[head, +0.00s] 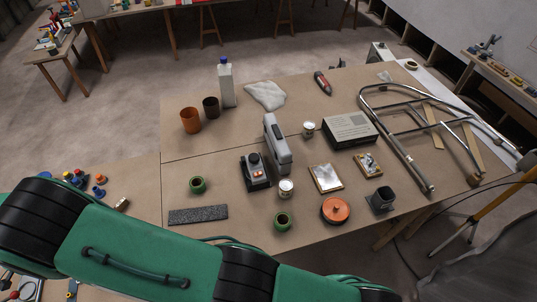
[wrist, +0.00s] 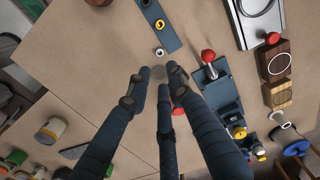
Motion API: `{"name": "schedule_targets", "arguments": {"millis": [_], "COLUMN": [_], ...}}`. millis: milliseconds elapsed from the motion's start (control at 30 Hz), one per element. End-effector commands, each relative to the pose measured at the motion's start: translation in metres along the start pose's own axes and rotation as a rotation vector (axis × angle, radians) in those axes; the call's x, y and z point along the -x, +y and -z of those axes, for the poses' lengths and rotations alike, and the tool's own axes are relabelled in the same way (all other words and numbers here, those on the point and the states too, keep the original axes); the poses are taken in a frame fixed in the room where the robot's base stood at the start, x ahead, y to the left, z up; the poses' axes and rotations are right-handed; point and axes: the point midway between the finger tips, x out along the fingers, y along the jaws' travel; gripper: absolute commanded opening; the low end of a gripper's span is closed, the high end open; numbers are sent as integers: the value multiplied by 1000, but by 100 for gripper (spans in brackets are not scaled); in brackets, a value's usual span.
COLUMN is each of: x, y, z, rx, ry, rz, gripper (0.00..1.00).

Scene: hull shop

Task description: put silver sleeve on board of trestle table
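In the wrist view, my gripper (wrist: 159,74) points at a brown board (wrist: 90,45), its dark fingers close around a small gap. A blurred grey patch shows between the fingertips; I cannot tell whether it is a held object or a shadow. A small silver ring-shaped piece (wrist: 160,52), which looks like the silver sleeve, shows just beyond the fingertips, at the end of a blue strip (wrist: 158,22). My gripper is out of the head view. The head view shows a brown-topped table (head: 230,218) on trestle-like legs.
In the wrist view, a red-knobbed blue device (wrist: 215,75) and wooden blocks (wrist: 276,57) stand at right.

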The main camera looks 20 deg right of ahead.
Motion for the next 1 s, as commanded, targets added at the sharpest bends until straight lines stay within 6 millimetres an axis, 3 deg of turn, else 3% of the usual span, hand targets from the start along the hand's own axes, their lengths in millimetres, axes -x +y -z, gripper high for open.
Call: {"name": "schedule_targets", "arguments": {"millis": [167,367,700,1000], "x": [12,52,159,248], "y": [7,36,135,237], "z": [8,34,89,116], "rx": [-2,-11,-30,-46], "ry": [4,16,55,99], "rz": [5,20,54,79], "gripper": [21,21,21,21]}}
